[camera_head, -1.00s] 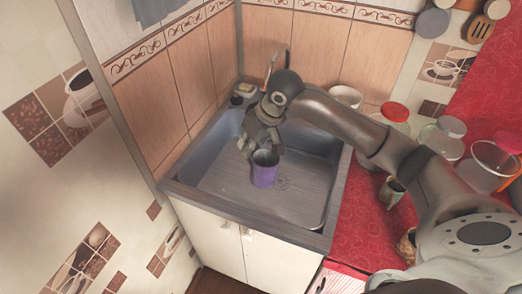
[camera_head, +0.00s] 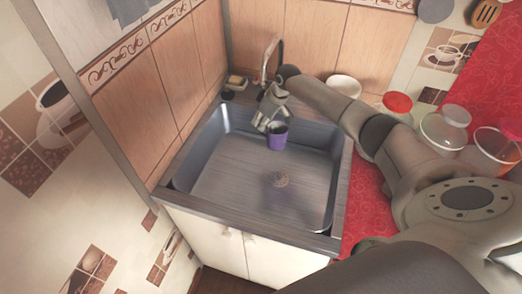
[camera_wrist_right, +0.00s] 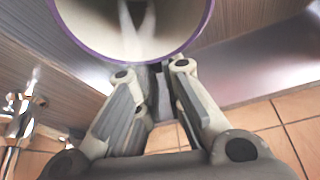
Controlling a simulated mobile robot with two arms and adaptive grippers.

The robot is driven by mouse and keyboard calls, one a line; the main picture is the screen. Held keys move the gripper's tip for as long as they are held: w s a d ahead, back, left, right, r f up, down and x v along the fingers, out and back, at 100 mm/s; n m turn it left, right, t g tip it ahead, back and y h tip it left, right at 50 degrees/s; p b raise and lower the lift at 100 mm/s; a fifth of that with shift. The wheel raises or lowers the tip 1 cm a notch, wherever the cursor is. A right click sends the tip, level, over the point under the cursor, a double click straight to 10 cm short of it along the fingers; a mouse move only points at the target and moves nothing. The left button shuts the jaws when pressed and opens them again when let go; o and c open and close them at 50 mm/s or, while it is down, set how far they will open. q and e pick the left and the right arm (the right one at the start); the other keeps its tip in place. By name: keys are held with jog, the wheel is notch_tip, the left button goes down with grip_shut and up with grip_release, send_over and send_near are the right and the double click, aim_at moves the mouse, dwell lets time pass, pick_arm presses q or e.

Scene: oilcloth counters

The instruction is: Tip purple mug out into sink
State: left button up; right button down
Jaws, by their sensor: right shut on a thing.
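The purple mug (camera_head: 277,140) is upright or nearly so, above the back part of the sink basin. The right gripper (camera_head: 268,118) is shut on its rim side, to the left and above it in the head view. In the right wrist view the mug's purple rim and pale inside (camera_wrist_right: 135,25) show close up, with the right gripper's fingers (camera_wrist_right: 160,75) against its wall. The mug's inside looks empty where it shows. The sink (camera_head: 235,180) is a grey basin with a drain (camera_head: 279,179) in its floor. My left gripper is out of view.
A faucet (camera_head: 270,58) stands behind the sink, close to the gripper. A sponge (camera_head: 236,82) lies at the back left corner. The basin's front is clear.

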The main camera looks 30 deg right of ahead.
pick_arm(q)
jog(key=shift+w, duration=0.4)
pick_arm(e)
jog(key=d, duration=0.1)
jog(key=w+d+f, duration=0.1)
jog(key=d+f, duration=0.1)
jog(key=shift+w, duration=0.3)
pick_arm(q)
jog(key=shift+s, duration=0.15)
